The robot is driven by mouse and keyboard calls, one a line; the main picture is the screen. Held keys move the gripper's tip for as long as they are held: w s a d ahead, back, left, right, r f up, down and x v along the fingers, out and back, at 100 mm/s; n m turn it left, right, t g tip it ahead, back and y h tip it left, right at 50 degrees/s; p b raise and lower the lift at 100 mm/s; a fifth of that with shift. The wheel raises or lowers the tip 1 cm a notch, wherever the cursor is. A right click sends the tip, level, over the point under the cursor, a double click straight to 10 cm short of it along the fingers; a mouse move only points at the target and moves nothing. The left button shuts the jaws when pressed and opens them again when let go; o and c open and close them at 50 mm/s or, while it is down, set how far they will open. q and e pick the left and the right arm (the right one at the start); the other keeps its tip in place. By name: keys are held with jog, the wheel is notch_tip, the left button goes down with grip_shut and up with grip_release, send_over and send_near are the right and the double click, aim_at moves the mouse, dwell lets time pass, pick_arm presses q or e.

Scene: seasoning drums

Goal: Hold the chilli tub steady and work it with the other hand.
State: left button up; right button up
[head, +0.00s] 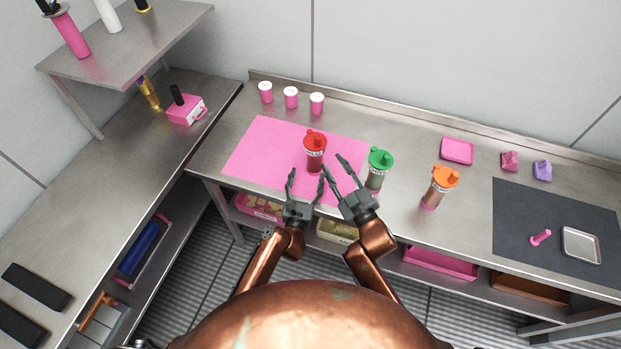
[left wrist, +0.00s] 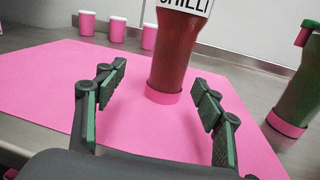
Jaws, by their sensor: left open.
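The chilli tub (head: 315,158), with red contents, a red lid and a pink base, stands upright on a pink mat (head: 262,152). Its label reads CHILLI in the left wrist view (left wrist: 176,50), where its top is cut off. My left gripper (head: 306,177) is open and empty, just in front of the tub. In the left wrist view its fingers (left wrist: 160,85) spread to either side of the tub's base, apart from it. My right gripper (head: 333,164) is open and empty, to the right of the left one and close to the tub's front right.
A green-lidded tub (head: 376,178) stands close right of my right gripper. An orange-lidded tub (head: 436,193) is further right. Several small items and a dark mat (head: 515,215) lie at the right. Three pink cups (head: 291,100) line the back. The mat's left part is clear.

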aim_at(315, 161)
pick_arm(q)
jog(key=shift+d, duration=0.55)
jog(key=shift+w+d+n, duration=0.15)
jog(key=shift+w+n, duration=0.05)
jog(key=shift+n, duration=0.1)
jog(key=shift+w+d, duration=0.25)
jog(key=shift+w, duration=0.9)
jog(key=shift+w+d, duration=0.2)
jog(key=shift+w, duration=1)
jog(key=shift+w+d, duration=0.25)
jog(key=shift+w, duration=0.9)
jog(key=shift+c, duration=0.3)
